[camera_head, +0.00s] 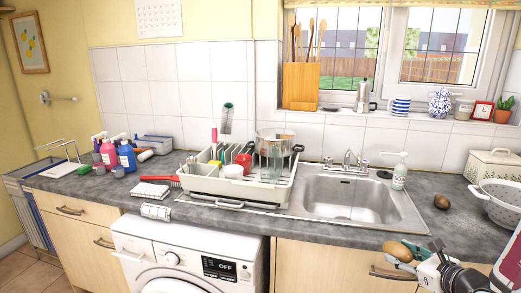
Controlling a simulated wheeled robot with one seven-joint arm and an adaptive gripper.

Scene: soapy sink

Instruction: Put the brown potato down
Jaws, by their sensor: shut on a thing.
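My gripper (407,259) is at the lower right, in front of the counter's front edge in the picture. It is shut on a tan-brown rounded thing, which looks like the brown potato (397,251). The fingers partly cover it, and a small green patch shows beside it. The held potato appears clear of the counter top, but its exact height is hard to tell. Another dark brown rounded thing (441,202) lies on the counter, right of the sink.
The grey counter (418,207) has free room between the sink (348,195) and the white colander (497,203). A cream bread box (493,167) stands behind. A soap bottle (400,172) is at the sink's back right. A dish rack (238,186) stands left of the sink.

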